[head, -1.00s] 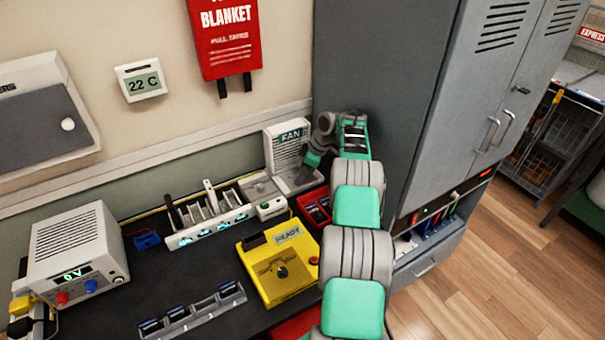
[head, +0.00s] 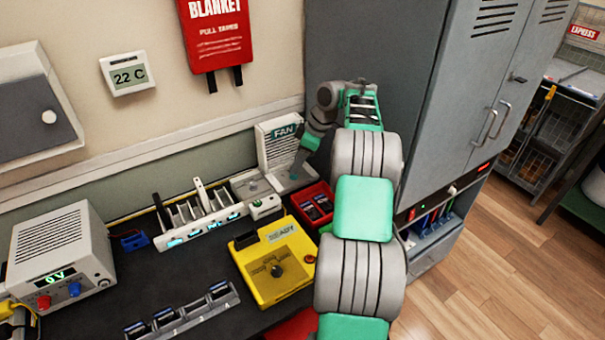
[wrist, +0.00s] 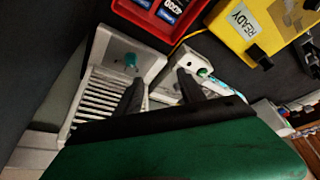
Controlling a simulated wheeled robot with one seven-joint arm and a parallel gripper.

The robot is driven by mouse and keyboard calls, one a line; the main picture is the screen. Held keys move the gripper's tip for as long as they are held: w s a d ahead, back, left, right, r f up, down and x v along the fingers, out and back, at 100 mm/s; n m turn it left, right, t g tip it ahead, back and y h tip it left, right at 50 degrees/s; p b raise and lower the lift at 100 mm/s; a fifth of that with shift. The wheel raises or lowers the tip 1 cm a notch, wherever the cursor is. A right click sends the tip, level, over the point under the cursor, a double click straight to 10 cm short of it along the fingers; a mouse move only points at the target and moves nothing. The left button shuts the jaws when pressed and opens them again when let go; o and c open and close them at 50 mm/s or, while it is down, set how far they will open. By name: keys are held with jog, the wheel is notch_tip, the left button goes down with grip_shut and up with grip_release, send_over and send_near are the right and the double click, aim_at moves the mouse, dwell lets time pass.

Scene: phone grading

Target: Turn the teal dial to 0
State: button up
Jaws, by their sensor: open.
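The teal dial (wrist: 131,60) sits on the base of the white fan unit (head: 279,150), which carries a FAN label and a slatted upright panel. In the head view the dial (head: 295,175) is a tiny teal spot. My gripper (wrist: 160,90) is open, with its two dark fingers apart and nothing visible between them. In the wrist view the dial shows just beyond the left fingertip, with no clear contact. In the head view my gripper (head: 299,161) hangs above the fan base. The dial's pointer and scale are too small to read.
A small white box (head: 264,207), a slotted white rack (head: 213,231) and a yellow READY box (head: 287,282) stand nearby. A grey cabinet (head: 372,60) rises close behind my arm.

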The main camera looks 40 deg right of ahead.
jog(key=s+a+r+b, duration=0.2)
jog(key=s+a+r, duration=0.1)
jog(key=s, duration=0.3)
jog(key=shift+s+a, duration=0.15)
jog(key=shift+s, duration=0.1)
jog(key=shift+a+r, duration=0.1)
jog(key=shift+r, duration=0.05)
jog(key=s+a+r+m+h, duration=0.1)
jog(key=a+r+m, duration=0.1)
jog(key=a, duration=0.7)
jog(key=s+a+r+m, duration=0.1)
jog(key=s+a+m, duration=0.1)
jog(key=a, duration=0.6)
jog(key=s+a+f+m+h, duration=0.1)
jog(key=s+a+f+m, duration=0.1)
jog(key=s+a, duration=0.2)
jog(key=s+a+f+m+h, duration=0.1)
jog(key=s+a+f+m, duration=0.1)
jog(key=s, duration=0.8)
jog(key=a+f, duration=0.1)
jog(key=a, duration=0.1)
jog(key=shift+s+a, duration=0.3)
jog(key=shift+a, duration=0.05)
jog(key=shift+f, duration=0.1)
jog(key=shift+c, duration=0.2)
